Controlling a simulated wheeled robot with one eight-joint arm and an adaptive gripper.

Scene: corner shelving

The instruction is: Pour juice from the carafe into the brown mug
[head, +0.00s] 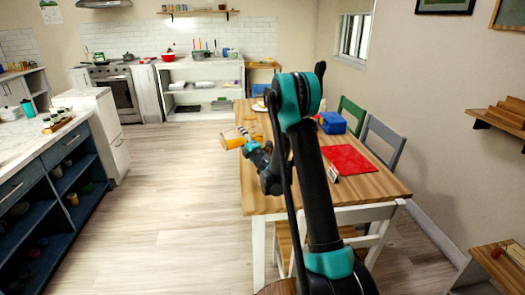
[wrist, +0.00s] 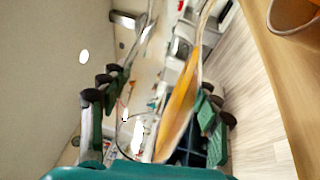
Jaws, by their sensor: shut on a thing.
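The glass carafe (head: 233,138) holds orange juice and is tilted well over at the left edge of the wooden table in the head view. It also shows in the wrist view (wrist: 178,112), where the orange juice lies along one side of the clear glass. My gripper (head: 252,146) is shut on the carafe; its dark-padded fingers show on both sides of the glass in the wrist view (wrist: 160,100). A brown mug (wrist: 292,14) is partly in the wrist view at the top right corner, on the wood surface and apart from the carafe. My arm hides part of the table in the head view.
The wooden table (head: 372,180) carries a red mat (head: 346,160) and a blue box (head: 332,123). A green chair (head: 351,112) and a grey chair (head: 385,143) stand at its right side. A dark blue counter (head: 60,160) is at the left. The floor between is clear.

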